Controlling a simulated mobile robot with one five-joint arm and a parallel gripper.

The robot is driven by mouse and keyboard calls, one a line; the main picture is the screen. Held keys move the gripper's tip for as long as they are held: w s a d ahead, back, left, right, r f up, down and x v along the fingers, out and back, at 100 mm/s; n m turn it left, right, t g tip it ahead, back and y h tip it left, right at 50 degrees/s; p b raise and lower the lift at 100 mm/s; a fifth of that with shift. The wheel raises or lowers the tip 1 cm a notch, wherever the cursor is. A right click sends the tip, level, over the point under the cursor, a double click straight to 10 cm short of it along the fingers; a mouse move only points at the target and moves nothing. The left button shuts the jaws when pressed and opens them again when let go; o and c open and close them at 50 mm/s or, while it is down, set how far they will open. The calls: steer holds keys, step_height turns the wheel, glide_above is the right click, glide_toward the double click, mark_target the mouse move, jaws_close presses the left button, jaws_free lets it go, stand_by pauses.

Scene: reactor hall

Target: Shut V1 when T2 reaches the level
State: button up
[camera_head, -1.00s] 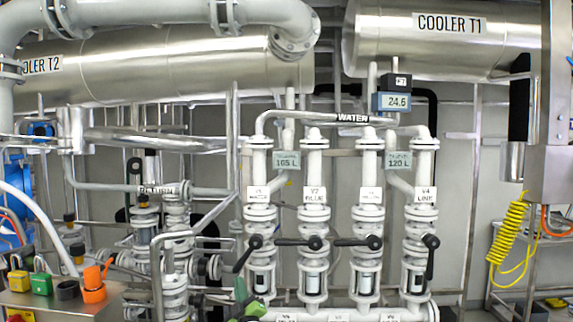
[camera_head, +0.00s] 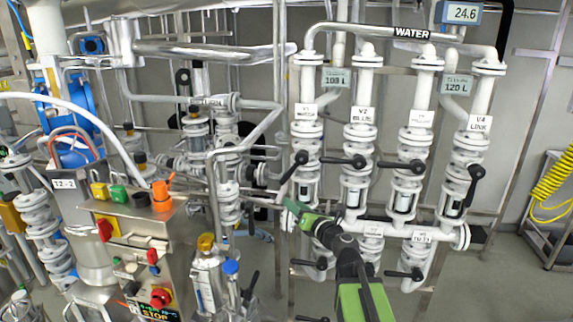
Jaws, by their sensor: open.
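V1 is the leftmost white valve column under the WATER pipe, with its label (camera_head: 304,112) on it. Its black lever (camera_head: 294,166) slants down and left from the pivot. A small display (camera_head: 337,79) right of V1 seems to read 108 L; another display (camera_head: 457,84) reads 120 L. Their small headings are too blurred to read, so I cannot tell which belongs to T2. My green gripper (camera_head: 299,212) is open, in front of the lower part of V1, below the lever and apart from it in the picture. Tank T2 is out of view.
V2's lever (camera_head: 345,162) and V3's lever (camera_head: 401,165) lie level; V4's lever (camera_head: 473,182) slants down. Further levers (camera_head: 405,274) sit below. A control box (camera_head: 135,245) with coloured buttons stands at left. A temperature-like display (camera_head: 461,13) reads 24.6.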

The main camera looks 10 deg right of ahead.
mark_target(288, 178)
steer(key=d+r+h+p, duration=0.1)
steer(key=d+r, duration=0.2)
steer(key=d, duration=0.2)
steer(key=shift+m, duration=0.4)
steer(key=x, duration=1.7)
steer(key=shift+w, duration=0.15)
jaws_close()
steer(key=shift+t, duration=0.3)
